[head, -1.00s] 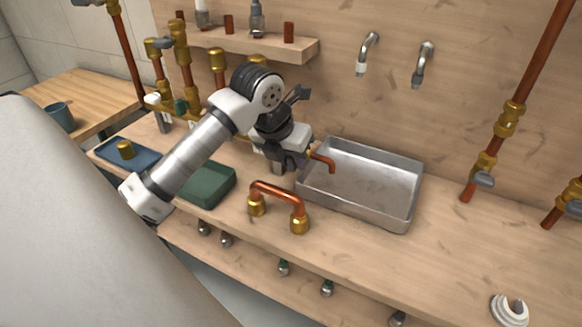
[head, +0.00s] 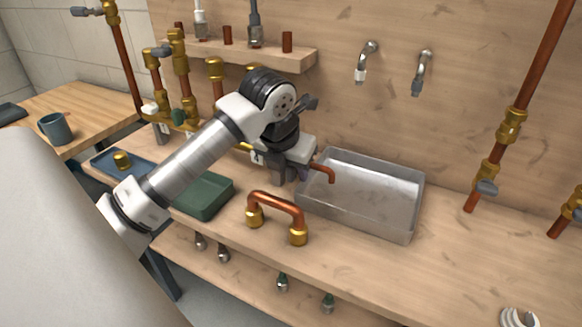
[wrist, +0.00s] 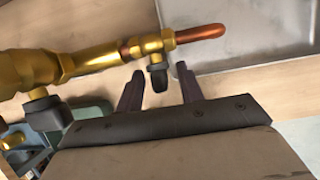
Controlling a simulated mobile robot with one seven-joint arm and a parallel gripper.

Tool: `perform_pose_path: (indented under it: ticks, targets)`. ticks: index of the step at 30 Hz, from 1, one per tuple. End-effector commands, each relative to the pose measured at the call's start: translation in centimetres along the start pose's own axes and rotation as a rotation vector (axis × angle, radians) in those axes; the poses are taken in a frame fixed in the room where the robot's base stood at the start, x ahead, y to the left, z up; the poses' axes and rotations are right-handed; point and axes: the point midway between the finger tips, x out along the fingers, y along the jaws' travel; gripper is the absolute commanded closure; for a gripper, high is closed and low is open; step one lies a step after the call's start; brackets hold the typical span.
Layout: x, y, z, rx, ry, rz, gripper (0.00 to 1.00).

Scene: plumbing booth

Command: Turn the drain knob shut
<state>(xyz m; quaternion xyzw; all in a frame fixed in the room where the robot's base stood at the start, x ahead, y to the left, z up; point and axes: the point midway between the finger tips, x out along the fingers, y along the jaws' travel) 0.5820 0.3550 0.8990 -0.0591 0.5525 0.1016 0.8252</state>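A small dark knob (wrist: 158,77) hangs under a brass valve (wrist: 151,46) in the wrist view; I take it for the drain knob. A copper spout (wrist: 200,33) leaves this valve and ends over the metal tray; it also shows in the head view (head: 322,169). My gripper (wrist: 158,82) is open, with one dark finger on each side of the knob's lower end. I see no finger touching it, and depth is hard to judge. In the head view, my gripper (head: 284,176) and wrist hide the knob.
The metal tray (head: 408,221) stands right of my gripper. A copper U-pipe with brass ends (head: 278,202) stands in front, and a green tray (head: 205,205) lies to the left. Another dark valve handle (wrist: 42,105) is at the wrist view's left. The counter's right side is mostly clear.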

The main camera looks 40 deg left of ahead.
Motion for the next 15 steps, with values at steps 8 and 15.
perform_pose_path:
  ticks: [8, 15]
  targets:
    - [-4.2, 0.1, 0.1, 0.000, -0.003, 0.005, 0.63]
    - [-9.7, 0.1, 0.0, -0.002, -0.002, 0.004, 0.63]
